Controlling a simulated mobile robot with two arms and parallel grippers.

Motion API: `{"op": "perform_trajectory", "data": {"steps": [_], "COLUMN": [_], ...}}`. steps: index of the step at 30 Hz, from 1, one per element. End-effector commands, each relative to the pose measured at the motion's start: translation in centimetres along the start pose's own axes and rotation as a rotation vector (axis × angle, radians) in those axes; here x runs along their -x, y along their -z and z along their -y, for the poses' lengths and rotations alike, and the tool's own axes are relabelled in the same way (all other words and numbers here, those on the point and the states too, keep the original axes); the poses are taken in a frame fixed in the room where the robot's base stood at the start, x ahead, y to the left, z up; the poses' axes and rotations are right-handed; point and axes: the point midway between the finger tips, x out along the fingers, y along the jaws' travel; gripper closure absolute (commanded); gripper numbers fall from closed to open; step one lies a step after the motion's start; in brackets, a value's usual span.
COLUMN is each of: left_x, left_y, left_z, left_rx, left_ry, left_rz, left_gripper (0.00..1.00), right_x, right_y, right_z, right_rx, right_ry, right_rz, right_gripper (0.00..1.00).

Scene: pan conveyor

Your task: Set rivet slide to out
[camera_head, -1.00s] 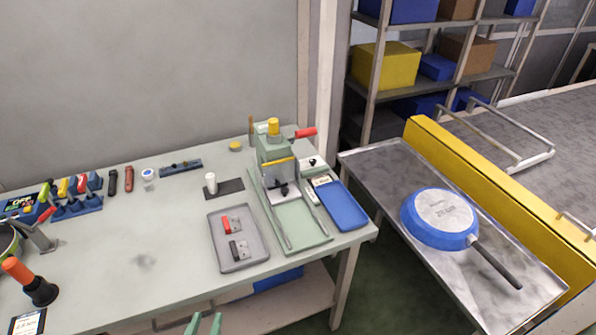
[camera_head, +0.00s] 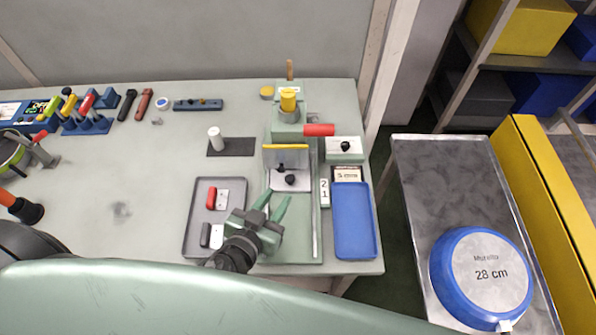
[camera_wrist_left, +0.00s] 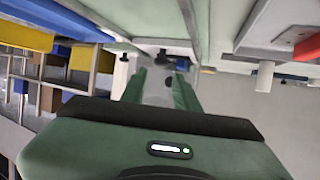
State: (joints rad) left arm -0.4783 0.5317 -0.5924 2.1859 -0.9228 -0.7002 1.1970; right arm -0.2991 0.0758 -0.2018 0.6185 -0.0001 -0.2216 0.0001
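The green rivet press (camera_head: 289,125) stands at the right part of the bench, with a yellow top and a red-handled lever pointing right. At its front, below a yellow-edged guard, is a metal plate with a black knob (camera_head: 290,180), seemingly the slide, between rails on a pale green base. My left gripper (camera_head: 276,200) is over the base, just in front of that knob, with its fingers apart and pointing at the press. In the left wrist view the open fingers (camera_wrist_left: 160,88) show nothing gripped. My right gripper is not in view.
A grey tray (camera_head: 190,225) with red and black handled pieces lies left of the base; a blue tray (camera_head: 355,220) lies right. A white-topped block with a black knob (camera_head: 345,147) stands beside the press. A blue pan (camera_head: 482,275) rests on the metal side table (camera_head: 440,175).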

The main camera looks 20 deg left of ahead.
Motion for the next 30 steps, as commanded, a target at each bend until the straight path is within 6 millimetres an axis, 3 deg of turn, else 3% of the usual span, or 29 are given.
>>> {"op": "perform_trajectory", "data": {"steps": [15, 26, 29, 30], "left_x": [-6.9, -7.4, -7.4, -7.4], "left_y": [0.2, 0.0, 0.0, 0.0], "left_z": [0.0, 0.0, 0.0, 0.0], "left_rx": [-0.001, 0.001, 0.0, 0.0], "left_ry": [0.0, -0.001, -0.001, -0.001], "left_rz": [-0.001, 0.0, 0.0, 0.0], "left_gripper": [0.7, 0.7, 0.97, 1.0], "right_x": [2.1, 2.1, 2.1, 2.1], "right_y": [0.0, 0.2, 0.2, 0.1], "right_z": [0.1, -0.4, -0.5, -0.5], "right_rx": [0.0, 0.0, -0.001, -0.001], "right_ry": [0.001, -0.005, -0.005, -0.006], "right_rz": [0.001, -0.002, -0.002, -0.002], "right_gripper": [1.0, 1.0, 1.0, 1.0]}}
